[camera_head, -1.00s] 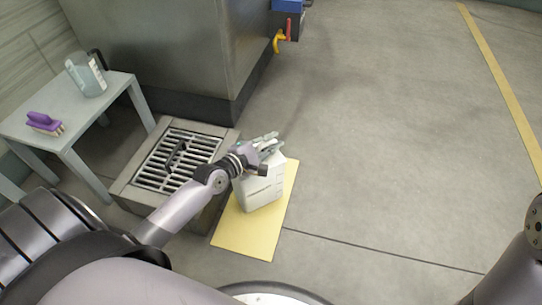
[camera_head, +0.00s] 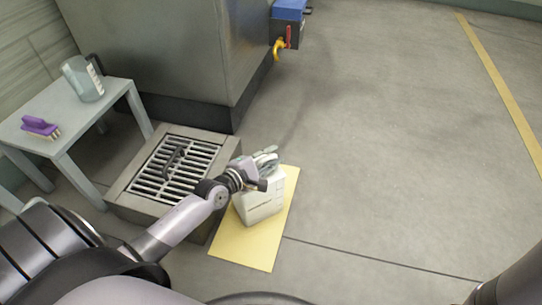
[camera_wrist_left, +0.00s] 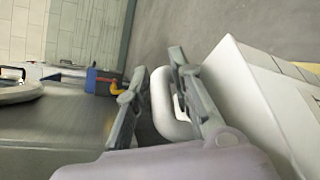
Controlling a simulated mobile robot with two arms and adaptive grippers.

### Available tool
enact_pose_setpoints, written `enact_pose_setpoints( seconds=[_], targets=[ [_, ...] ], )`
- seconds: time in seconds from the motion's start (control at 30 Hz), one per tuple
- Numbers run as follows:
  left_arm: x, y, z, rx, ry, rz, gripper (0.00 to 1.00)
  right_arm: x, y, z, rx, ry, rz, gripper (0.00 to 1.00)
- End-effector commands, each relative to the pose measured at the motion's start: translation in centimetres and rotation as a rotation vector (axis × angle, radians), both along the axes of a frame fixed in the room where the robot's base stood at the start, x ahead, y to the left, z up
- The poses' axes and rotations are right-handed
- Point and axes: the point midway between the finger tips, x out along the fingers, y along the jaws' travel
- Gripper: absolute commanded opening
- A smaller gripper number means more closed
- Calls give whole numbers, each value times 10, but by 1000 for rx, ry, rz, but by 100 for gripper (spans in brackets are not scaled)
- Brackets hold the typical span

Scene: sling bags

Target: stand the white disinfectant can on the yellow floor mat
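The white disinfectant can (camera_head: 262,207) is over the yellow floor mat (camera_head: 243,245) in the head view, slightly tilted. I cannot tell whether its base touches the mat. My left gripper (camera_head: 267,160) is at the can's top. In the left wrist view the gripper's fingers (camera_wrist_left: 158,92) are on either side of the can's white loop handle (camera_wrist_left: 160,115), and it appears shut on it. The can's body (camera_wrist_left: 250,95) fills the right of that view. My right gripper is out of view; only part of my right arm shows at the lower right.
A floor drain with a metal grate (camera_head: 178,168) and raised rim borders the mat on the left. A small grey table (camera_head: 75,120) holds a jug (camera_head: 84,79) and a purple brush (camera_head: 40,127). A large metal cabinet (camera_head: 160,50) stands behind. The floor to the right is clear.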

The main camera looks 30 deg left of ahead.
Motion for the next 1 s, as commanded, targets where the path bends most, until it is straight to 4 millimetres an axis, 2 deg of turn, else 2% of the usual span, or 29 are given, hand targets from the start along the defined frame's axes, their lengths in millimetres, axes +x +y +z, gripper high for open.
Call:
enact_pose_setpoints(
  seconds=[0.13,0.47,0.57,0.67,1.0],
  targets=[
    [0,0,0,0,0,0,33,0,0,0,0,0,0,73],
    [0,0,4,-1,0,0,33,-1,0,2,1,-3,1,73],
    [-10,2,5,2,5,-1,33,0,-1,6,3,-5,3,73],
    [-26,6,10,3,6,-2,33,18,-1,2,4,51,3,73],
    [-91,20,25,1,5,-3,33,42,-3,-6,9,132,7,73]
  ],
)
